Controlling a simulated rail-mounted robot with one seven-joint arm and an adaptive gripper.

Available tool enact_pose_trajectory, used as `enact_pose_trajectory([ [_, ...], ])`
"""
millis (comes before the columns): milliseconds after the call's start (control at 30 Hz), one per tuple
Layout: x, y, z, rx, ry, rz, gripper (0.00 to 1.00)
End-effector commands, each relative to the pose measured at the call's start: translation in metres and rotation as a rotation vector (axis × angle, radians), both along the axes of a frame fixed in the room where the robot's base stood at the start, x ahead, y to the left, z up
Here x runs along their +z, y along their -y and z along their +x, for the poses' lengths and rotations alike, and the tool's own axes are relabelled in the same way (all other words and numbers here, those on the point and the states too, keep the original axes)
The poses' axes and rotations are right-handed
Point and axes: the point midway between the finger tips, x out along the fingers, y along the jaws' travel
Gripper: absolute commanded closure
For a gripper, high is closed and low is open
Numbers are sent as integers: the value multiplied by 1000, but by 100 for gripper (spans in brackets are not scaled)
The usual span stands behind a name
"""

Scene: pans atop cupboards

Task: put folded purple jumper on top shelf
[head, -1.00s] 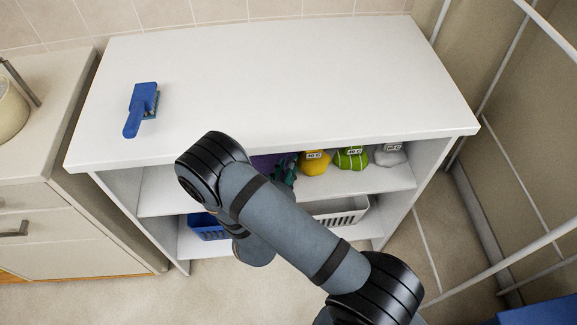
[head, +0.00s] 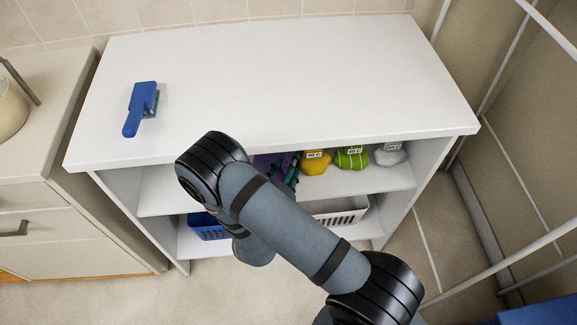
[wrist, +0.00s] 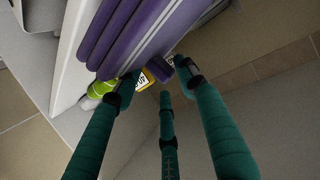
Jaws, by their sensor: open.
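The folded purple jumper (head: 268,161) is on the upper inner shelf (head: 345,182) of the white unit, mostly hidden behind my arm in the head view. In the wrist view the jumper (wrist: 140,30) fills the top middle, its folds stacked in layers beside a pale panel. My gripper (wrist: 157,78) has teal fingers and is open. Its fingertips are at the jumper's near end, with a purple part showing between them. I cannot tell whether they touch it. In the head view teal fingers (head: 289,173) show just right of the purple.
Yellow (head: 314,162), green (head: 351,158) and grey (head: 390,154) tagged bundles sit right of the jumper. A blue basket (head: 205,227) and white basket (head: 340,212) stand below. A blue brush (head: 141,108) lies on the mostly clear white top (head: 270,80).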

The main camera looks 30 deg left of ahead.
Motion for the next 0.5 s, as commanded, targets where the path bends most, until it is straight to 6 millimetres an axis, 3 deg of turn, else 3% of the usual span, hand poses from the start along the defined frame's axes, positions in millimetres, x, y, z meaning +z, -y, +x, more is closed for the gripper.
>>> enact_pose_trajectory([
  [67, 14, 0, 0, 0, 0, 0, 59],
  [500, 41, 18, -87, 5, 1, 0, 59],
])
